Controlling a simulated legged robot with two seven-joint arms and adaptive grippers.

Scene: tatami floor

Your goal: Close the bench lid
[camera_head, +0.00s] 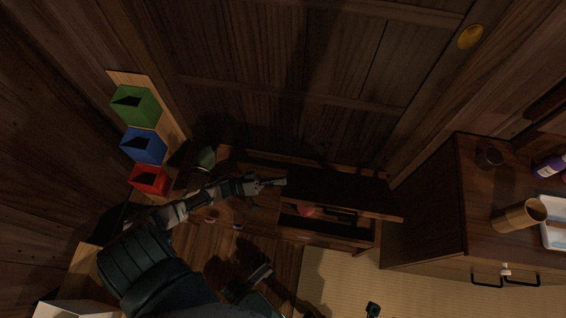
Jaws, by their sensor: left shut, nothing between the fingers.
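The bench (330,240) is a low dark wooden box against the back wall. Its lid (345,192) is a dark panel standing partly open, with its front edge raised above the box. A gap below the lid shows the inside, where a red item (311,211) and dark items lie. My left gripper (272,183) is shut and empty at the left end of the lid. I cannot tell whether it touches the lid.
Green (136,105), blue (144,145) and red (149,180) bins stand on the left. A wooden cabinet (425,225) on the right bears a tan cup (518,216), a dark cup (489,157) and a white tray (552,236). The tatami (340,283) in front is mostly clear.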

